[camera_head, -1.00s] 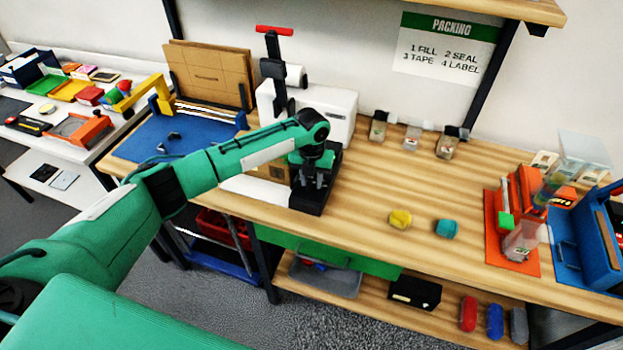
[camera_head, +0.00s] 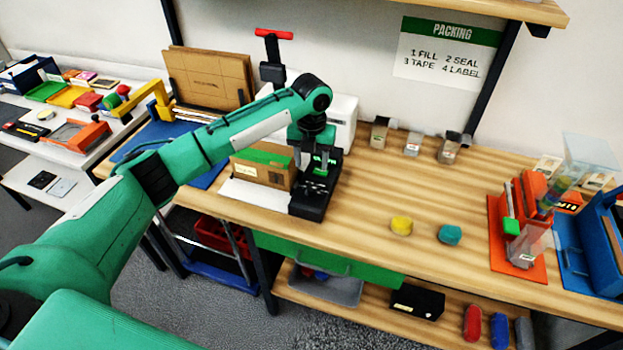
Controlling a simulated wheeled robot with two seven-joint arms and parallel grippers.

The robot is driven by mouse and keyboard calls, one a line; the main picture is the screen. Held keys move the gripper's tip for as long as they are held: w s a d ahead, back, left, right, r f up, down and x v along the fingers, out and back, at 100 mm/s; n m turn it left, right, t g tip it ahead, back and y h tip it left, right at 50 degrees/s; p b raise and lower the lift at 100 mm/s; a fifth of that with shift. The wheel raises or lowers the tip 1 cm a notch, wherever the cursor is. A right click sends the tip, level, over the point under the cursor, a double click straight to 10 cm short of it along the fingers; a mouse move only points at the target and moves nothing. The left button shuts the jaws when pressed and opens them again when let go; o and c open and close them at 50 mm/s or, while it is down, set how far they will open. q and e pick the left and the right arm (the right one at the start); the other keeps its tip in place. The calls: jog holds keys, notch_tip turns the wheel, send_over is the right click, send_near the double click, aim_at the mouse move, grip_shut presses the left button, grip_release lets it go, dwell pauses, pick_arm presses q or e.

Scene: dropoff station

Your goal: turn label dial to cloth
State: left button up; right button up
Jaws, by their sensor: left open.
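My left gripper (camera_head: 320,165) points down over a black device (camera_head: 309,203) near the front edge of the wooden bench. A white machine (camera_head: 344,112) stands behind, partly hidden by my left arm. My right gripper is not in view.
A cardboard box (camera_head: 262,172) with green on top stands left of the device. Yellow (camera_head: 401,226) and teal (camera_head: 450,234) lumps lie to the right. An orange stand (camera_head: 518,262) and blue case are farther right. The mid bench is mostly clear.

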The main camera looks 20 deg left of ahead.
pick_arm(q)
jog(key=shift+r+b, duration=0.35)
jog(key=shift+r, duration=1.85)
